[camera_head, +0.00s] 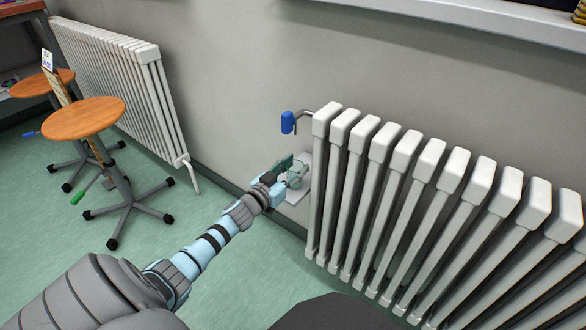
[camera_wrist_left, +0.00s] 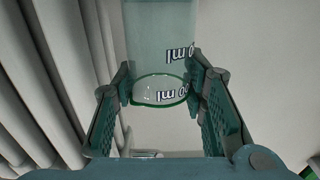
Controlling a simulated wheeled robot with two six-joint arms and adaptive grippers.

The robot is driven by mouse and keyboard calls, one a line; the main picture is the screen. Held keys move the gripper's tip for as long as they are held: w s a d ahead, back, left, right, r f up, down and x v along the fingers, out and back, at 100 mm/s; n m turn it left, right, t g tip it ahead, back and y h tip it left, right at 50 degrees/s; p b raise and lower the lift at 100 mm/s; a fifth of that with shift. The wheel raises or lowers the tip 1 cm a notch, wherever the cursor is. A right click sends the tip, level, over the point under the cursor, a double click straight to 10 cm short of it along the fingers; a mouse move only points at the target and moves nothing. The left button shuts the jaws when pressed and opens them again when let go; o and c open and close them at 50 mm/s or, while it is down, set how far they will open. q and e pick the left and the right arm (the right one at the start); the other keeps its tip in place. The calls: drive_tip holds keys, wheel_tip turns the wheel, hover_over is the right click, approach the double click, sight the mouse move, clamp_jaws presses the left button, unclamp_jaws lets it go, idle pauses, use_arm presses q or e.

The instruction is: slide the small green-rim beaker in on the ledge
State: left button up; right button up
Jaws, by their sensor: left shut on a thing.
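In the head view the beaker (camera_head: 297,178) is small and partly hidden by the gripper. I cannot tell whether the beaker touches the ledge. My right gripper is not in view.
The white ribbed radiator (camera_head: 420,190) stands close to the right of my gripper. A blue valve knob (camera_head: 288,122) sticks out above. Stools with orange seats (camera_head: 84,118) and another radiator (camera_head: 120,85) stand at the left. The green floor between is clear.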

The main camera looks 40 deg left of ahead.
use_arm(q)
drive_tip(key=shift+f, duration=0.35)
idle(0.3)
drive_tip(key=o, duration=1.2)
drive_tip(key=s, duration=1.2)
drive_tip(key=shift+f, duration=0.1)
